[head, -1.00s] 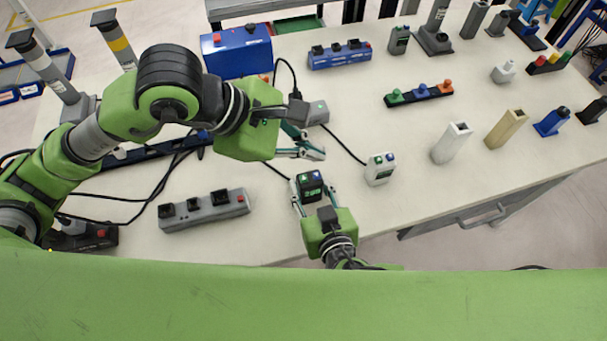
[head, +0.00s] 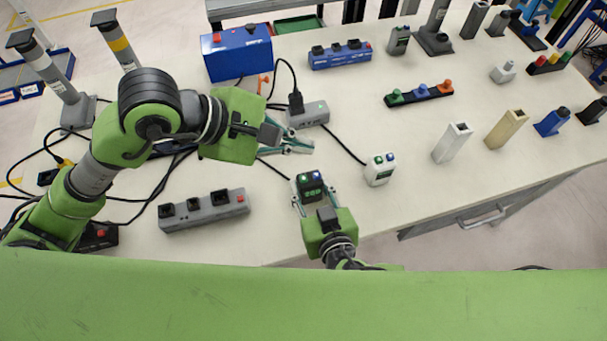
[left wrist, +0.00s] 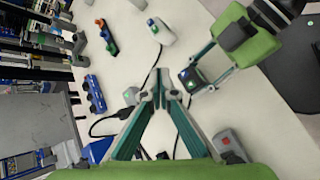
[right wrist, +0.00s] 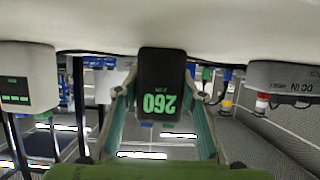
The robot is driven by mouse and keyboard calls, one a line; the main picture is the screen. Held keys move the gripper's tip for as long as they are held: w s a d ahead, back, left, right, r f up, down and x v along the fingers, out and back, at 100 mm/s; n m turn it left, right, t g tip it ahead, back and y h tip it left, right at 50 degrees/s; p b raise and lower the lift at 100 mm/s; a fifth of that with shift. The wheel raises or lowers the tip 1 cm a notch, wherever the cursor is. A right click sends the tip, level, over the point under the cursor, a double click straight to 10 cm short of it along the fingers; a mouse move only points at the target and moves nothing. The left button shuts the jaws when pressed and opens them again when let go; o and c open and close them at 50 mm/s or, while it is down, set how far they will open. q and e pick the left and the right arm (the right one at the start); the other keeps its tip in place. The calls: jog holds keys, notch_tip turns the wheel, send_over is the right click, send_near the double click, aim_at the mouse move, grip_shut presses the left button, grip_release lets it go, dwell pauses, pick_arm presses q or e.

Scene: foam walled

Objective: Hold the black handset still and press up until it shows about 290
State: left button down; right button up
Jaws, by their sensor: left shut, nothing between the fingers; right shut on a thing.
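The black handset (head: 311,187) stands at the near edge of the table, with a green and a blue button on top. My right gripper (head: 312,200) is shut on its sides. In the right wrist view the handset (right wrist: 160,70) hangs between the fingers, its green display upside down and reading 260. My left gripper (head: 312,147) is shut and empty, above the table and beyond the handset, apart from its buttons. In the left wrist view the closed fingertips (left wrist: 172,96) are beside the handset (left wrist: 189,76).
A white handset-like box (head: 380,169) stands right of the black one. A grey box (head: 308,114) with a plugged cable is just beyond my left fingertips. A grey power strip (head: 204,210) lies to the left. Black cables cross the table between them.

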aim_at(300, 179)
pick_arm(q)
jog(key=shift+f, duration=4.1)
jog(key=shift+f, duration=0.15)
jog(key=shift+f, duration=0.3)
jog(key=shift+f, duration=0.5)
jog(key=shift+r, duration=0.95)
jog(key=shift+r, duration=2.55)
